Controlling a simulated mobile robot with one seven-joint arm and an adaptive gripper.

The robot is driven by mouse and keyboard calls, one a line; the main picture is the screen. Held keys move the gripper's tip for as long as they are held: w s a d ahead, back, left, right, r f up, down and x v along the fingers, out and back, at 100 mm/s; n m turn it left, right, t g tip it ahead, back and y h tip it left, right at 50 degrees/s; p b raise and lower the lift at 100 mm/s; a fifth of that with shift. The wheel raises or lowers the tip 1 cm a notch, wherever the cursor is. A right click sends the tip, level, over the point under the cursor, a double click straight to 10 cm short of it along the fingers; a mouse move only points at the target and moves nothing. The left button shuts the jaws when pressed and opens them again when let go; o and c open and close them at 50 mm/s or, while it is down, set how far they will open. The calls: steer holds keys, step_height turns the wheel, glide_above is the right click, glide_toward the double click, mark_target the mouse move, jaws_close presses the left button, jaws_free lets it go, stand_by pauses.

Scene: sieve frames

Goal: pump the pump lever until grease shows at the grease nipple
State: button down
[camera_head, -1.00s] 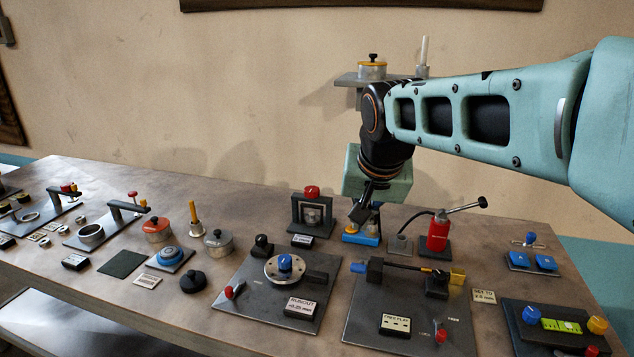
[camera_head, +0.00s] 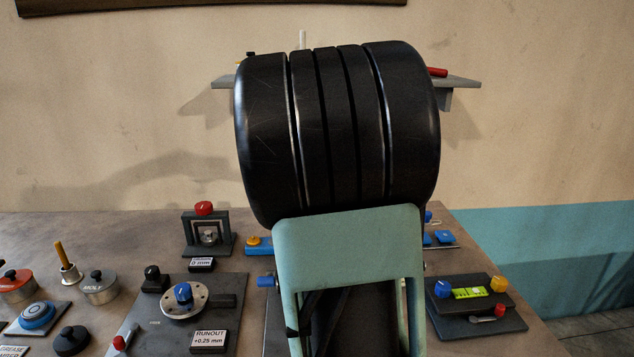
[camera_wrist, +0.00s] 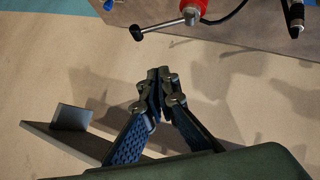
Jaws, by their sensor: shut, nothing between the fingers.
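The pump (camera_wrist: 191,8) is a red cylinder at the top of the wrist view, partly cut off. Its pump lever (camera_wrist: 163,25) is a thin metal rod ending in a black knob (camera_wrist: 136,33), pointing left. My gripper (camera_wrist: 159,77) is shut and empty, its fingertips below the lever in that picture and apart from it. A black hose (camera_wrist: 232,14) curves from the pump. A dark fitting with a pale part (camera_wrist: 296,14) is at the top right; I cannot tell if it is the grease nipple. In the head view my arm hides pump, lever and gripper.
In the head view, a runout plate (camera_head: 234,290) is left of my arm and a panel with blue and yellow knobs (camera_head: 478,325) right of it. A wall shelf (camera_head: 462,82) is behind my arm; a grey shelf (camera_wrist: 45,137) shows at lower left in the wrist view.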

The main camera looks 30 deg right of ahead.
steer(key=shift+n+h, duration=0.3)
steer(key=d, duration=0.4)
steer(key=shift+w+d+f, duration=0.15)
steer(key=shift+d+f, duration=0.05)
steer(key=s+f+p+x, duration=0.1)
steer(key=s+p+x, duration=0.1)
steer(key=x, duration=1)
steer(key=shift+d+f+p, duration=0.25)
steer(key=shift+f+p, duration=0.05)
steer(key=shift+f, duration=0.3)
